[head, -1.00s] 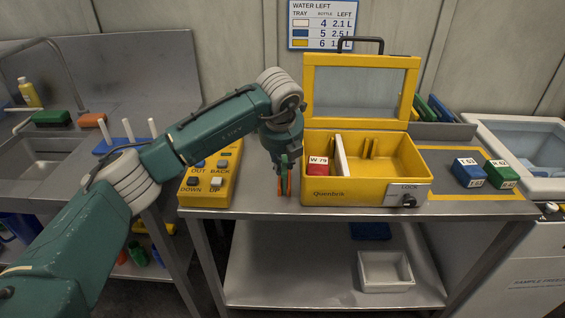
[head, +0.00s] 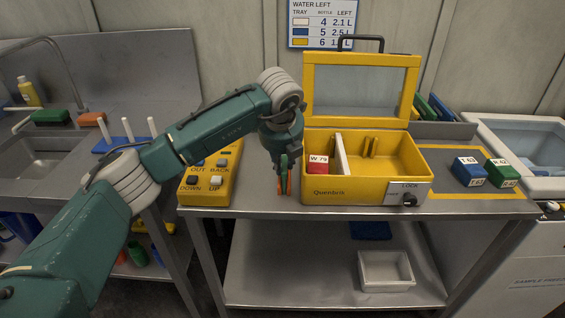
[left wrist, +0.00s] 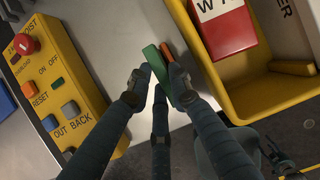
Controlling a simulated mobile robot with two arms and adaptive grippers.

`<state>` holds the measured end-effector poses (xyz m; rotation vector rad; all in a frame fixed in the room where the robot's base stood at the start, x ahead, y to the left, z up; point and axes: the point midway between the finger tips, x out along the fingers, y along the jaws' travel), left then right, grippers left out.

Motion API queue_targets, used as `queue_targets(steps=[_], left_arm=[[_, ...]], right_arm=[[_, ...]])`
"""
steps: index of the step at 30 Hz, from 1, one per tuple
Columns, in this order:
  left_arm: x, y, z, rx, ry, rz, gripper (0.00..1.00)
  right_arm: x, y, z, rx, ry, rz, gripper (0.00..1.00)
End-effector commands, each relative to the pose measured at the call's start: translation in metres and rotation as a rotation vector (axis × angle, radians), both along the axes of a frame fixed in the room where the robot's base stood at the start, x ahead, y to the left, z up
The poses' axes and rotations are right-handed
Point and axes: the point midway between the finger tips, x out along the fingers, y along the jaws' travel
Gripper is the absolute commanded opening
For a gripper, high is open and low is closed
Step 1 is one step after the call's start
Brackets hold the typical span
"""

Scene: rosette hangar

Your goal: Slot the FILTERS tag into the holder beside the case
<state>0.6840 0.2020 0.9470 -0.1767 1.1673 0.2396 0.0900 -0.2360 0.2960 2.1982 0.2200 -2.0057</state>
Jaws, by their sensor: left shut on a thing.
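My left gripper (head: 284,187) hangs low over the table strip just left of the yellow case (head: 330,193), fingers pointing down. In the left wrist view its fingers (left wrist: 160,80) are shut on a small green and orange piece (left wrist: 157,64). No lettering shows on this piece, so I cannot tell whether it is the FILTERS tag. The case has its clear-windowed lid raised; inside are a red W 79 block (head: 318,166) and a white divider (head: 341,155). I cannot make out a holder beside the case; the gripper may hide it.
A yellow button box (head: 225,187) stands close left of the gripper. Blue (head: 467,172) and green (head: 497,173) lettered blocks stand right of the case. A sink (head: 40,160) is at far left. A white bin (head: 386,268) sits on the lower shelf.

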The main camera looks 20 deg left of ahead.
Motion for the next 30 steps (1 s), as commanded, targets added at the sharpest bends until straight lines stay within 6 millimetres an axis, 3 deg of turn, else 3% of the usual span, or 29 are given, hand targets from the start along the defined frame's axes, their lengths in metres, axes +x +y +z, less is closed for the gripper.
queue_targets(steps=[6, 7, 9, 10, 25, 27, 30], left_arm=[[0.0, 0.0001, 0.0001, 0.0, 0.0, 0.0, 0.0], [0.0, 0.0001, 0.0001, 0.0, 0.0, 0.0, 0.25], [0.0001, 0.0, 0.0001, 0.0, 0.0, 0.0, 0.39], [0.0001, 0.0, 0.0001, 0.0, 0.0, 0.0, 0.41], [-0.0001, 0.0, -0.0001, 0.0, 0.0, 0.0, 0.41], [-0.0001, 0.0, -0.0001, 0.0, 0.0, 0.0, 0.55], [0.0, -0.0005, -0.0001, -0.001, 0.0, 0.0, 0.57]], right_arm=[[-0.0001, -0.0002, 0.0, 0.0, 0.0, 0.0, 0.56], [-0.0001, -0.0002, 0.0, 0.0, 0.0, 0.0, 0.56], [-0.0001, -0.0002, 0.0, 0.0, 0.0, 0.0, 0.56], [-0.0001, -0.0002, 0.0, 0.0, 0.0, 0.0, 0.56], [0.0, -0.0001, 0.0, 0.0, 0.0, -0.001, 0.56], [0.0, 0.0, 0.0, 0.0, 0.0, -0.001, 0.56], [0.0, 0.0, 0.0, 0.0, 0.0, -0.001, 0.56]])
